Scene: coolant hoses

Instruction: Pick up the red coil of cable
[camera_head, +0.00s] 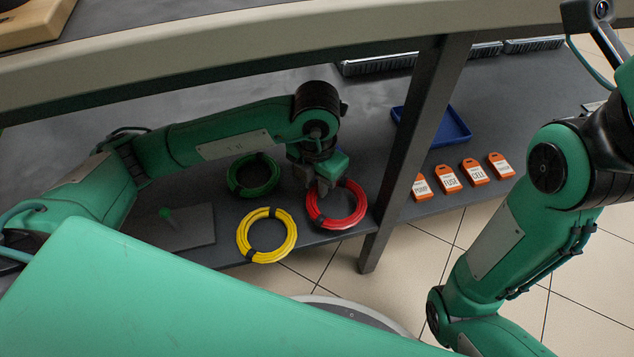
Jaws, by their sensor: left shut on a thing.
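The red coil of cable (349,218) lies on the dark lower shelf, close to its front edge and left of the dark upright post. My left gripper (323,191) reaches down over the coil's back left part and is shut on it. The fingertips are small here and partly merge with the coil. The coil appears to be at shelf level; I cannot tell whether it is raised. My right arm (490,250) is at the right side, and its gripper is outside the picture.
A yellow coil (243,240) and a green coil (232,182) lie left of the red one. The post (412,150) stands just right of it. Beyond are several orange labelled tags (448,179) and a blue tray (455,128). The upper shelf edge (200,65) hangs over the arm.

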